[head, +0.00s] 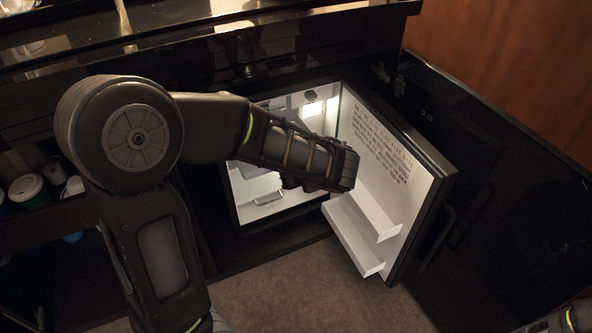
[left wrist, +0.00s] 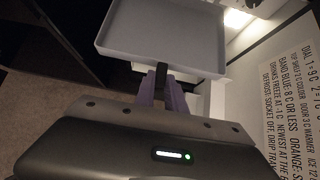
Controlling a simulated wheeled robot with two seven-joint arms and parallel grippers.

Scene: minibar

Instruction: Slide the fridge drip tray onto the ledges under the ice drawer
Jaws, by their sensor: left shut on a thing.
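The drip tray (left wrist: 160,38) is a shallow pale grey tray with a raised rim. In the head view my left forearm reaches across the open fridge (head: 262,209) and hides the fingers and most of the tray. The ice drawer and ledges cannot be clearly made out behind my arm. My right gripper is not in view; only part of my right arm shows at the lower right corner.
The fridge door (head: 385,170) stands open to the right, with printed text and white door shelves (head: 352,238). A lit lamp (head: 314,108) shines inside. A dark counter (head: 210,45) runs above. Cups (head: 26,188) stand on a shelf at left. Carpet (head: 300,285) lies clear in front.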

